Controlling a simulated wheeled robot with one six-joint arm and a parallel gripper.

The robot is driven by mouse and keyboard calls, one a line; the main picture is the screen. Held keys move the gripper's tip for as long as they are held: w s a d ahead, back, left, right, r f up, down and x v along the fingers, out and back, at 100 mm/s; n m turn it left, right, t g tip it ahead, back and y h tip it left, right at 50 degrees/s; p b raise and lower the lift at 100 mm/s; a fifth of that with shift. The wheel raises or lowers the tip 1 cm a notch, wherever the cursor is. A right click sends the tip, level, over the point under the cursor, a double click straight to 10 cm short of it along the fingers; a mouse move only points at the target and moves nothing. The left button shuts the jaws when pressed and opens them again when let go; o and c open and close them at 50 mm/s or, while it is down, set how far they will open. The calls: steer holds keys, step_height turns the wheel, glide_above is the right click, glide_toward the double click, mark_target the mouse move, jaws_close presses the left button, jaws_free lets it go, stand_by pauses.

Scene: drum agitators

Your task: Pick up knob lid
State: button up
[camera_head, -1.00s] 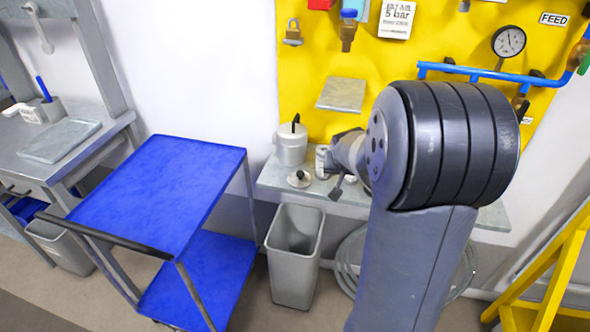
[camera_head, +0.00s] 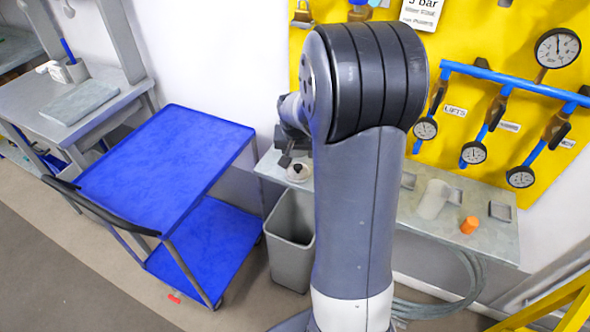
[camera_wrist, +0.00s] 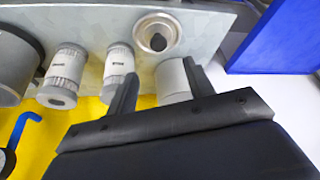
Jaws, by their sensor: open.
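A plain pale cylinder (camera_wrist: 172,82) shows between the fingers, and nothing is visibly held.
Two labelled pale cylinders (camera_wrist: 63,72) (camera_wrist: 117,66) and a larger round pot (camera_wrist: 14,65) stand beside the lid. A blue cart (camera_head: 165,165) stands left of the bench, a grey bin (camera_head: 288,242) below it. An orange piece (camera_head: 469,225) lies on the bench's right part.

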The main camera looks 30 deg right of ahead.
mark_target(298, 166)
steer(key=x, duration=0.2)
steer(key=shift+w+d+f, duration=0.1)
steer(key=shift+f, duration=0.15)
steer(key=x, duration=0.1)
steer(key=p+x, duration=0.1)
steer(key=x, duration=0.2)
steer(key=shift+s+a+f, duration=0.15)
steer(key=shift+s+a, duration=0.05)
steer(key=shift+s, duration=0.05)
steer(key=shift+w+d+f+p, duration=0.1)
steer(key=shift+w+f+p, duration=0.15)
steer(key=shift+f, duration=0.35)
steer(key=c, duration=1.1)
